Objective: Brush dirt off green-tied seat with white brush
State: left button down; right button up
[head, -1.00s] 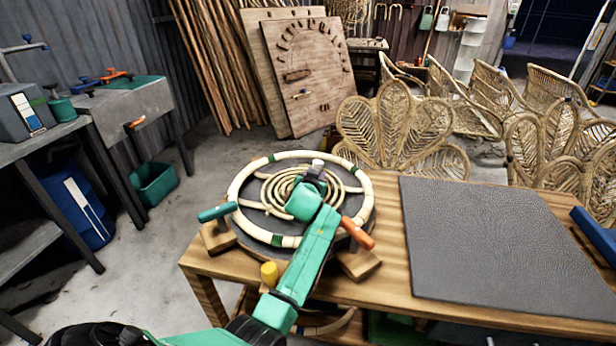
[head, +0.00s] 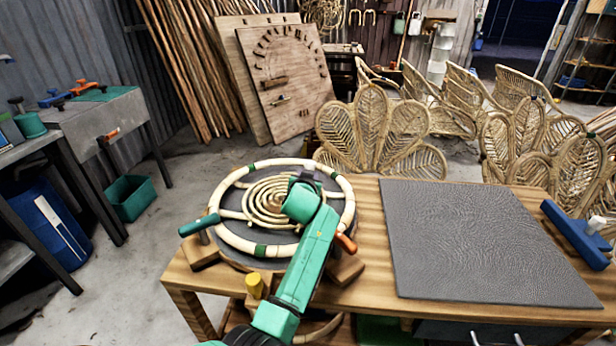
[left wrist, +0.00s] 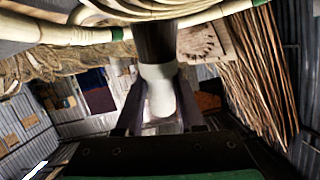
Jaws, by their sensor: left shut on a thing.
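The green-tied seat (head: 232,237) is a cream rattan ring with green bindings and a coiled centre. It lies on a dark round fixture on the wooden table. My left gripper (head: 305,184) is over the right part of the coil. In the left wrist view its fingers (left wrist: 158,98) are shut on the white brush (left wrist: 160,85), with dark bristles pointing toward the rattan. The seat crosses the top of that view (left wrist: 60,33). In the head view my gripper hides the brush, and I cannot tell whether bristles touch the seat. No dirt can be made out.
Teal (head: 199,226) and orange (head: 345,243) handles and a yellow peg (head: 254,285) flank the fixture. A grey mat (head: 480,240) covers the table's right part. A blue tool (head: 577,235) lies at its right edge. Woven chair backs (head: 372,128) stand behind.

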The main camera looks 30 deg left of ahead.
aim_at(308, 166)
pick_arm(q)
jog(key=shift+r+p, duration=0.9)
jog(key=shift+r, duration=0.65)
notch_tip(308, 166, up, 3)
jog(key=p, duration=0.3)
jog(key=shift+r, duration=0.15)
jog(key=shift+f, duration=0.2)
